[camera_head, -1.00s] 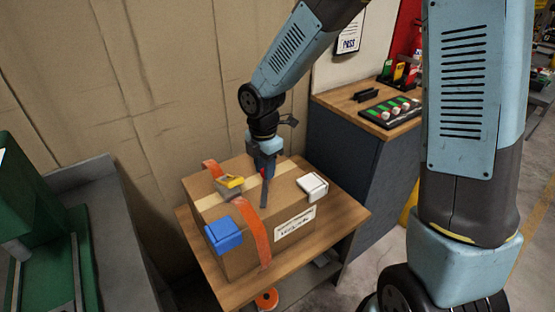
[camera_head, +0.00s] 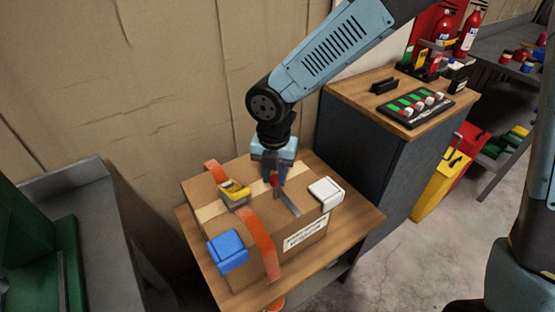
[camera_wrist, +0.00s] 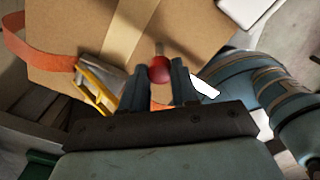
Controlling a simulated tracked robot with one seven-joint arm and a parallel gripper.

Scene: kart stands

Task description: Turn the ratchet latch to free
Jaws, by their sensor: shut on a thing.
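The ratchet latch (camera_head: 236,194), grey with a yellow handle, sits on an orange strap (camera_head: 262,245) around a cardboard box (camera_head: 245,272). My gripper (camera_head: 275,181) is above the box top, to the right of the latch and apart from it. It is shut on a red-ended tool; a flat grey bar (camera_head: 288,204) reaches from there down towards the box's front. In the wrist view the red end (camera_wrist: 160,69) shows between the fingertips, and the latch (camera_wrist: 97,88) lies to their left. Whether the bar touches the box is unclear.
A blue block (camera_head: 228,252) and a white block (camera_head: 326,193) sit at the box's corners. The box stands on a wooden-topped table (camera_head: 357,220). A dark cabinet (camera_head: 352,135) stands close on the right, and a cardboard wall (camera_head: 170,80) is behind.

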